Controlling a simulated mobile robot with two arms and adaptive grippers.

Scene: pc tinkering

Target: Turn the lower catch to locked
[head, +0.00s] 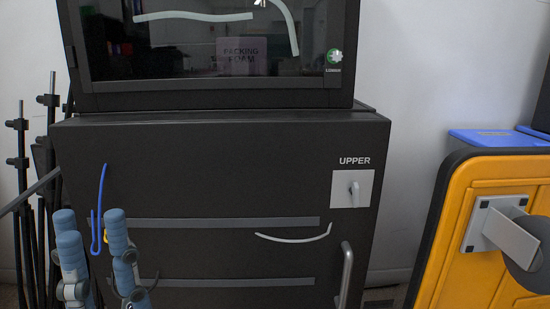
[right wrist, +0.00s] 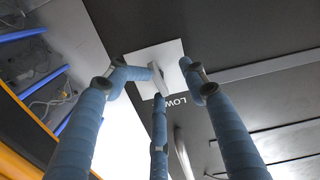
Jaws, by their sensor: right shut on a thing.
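The lower catch (right wrist: 156,76) is a pale handle on a white square plate (right wrist: 173,52), seen in the right wrist view. Beside it is an upside-down label of which "LOW" shows. My right gripper (right wrist: 153,84) has its blue fingers around the handle and is shut on it; the fingers hide part of it. The handle looks tilted in this view. The lower catch and my right gripper are outside the head view. My left gripper (head: 90,217) is in the head view at lower left, its blue fingers apart and empty, in front of the dark cabinet.
The dark cabinet (head: 215,265) carries an upper catch (head: 354,192) under the label "UPPER" and a grey door handle (head: 346,272). A glass-fronted case (head: 180,60) stands on top. A yellow-orange case (head: 440,275) stands at right, black stands (head: 20,170) at left.

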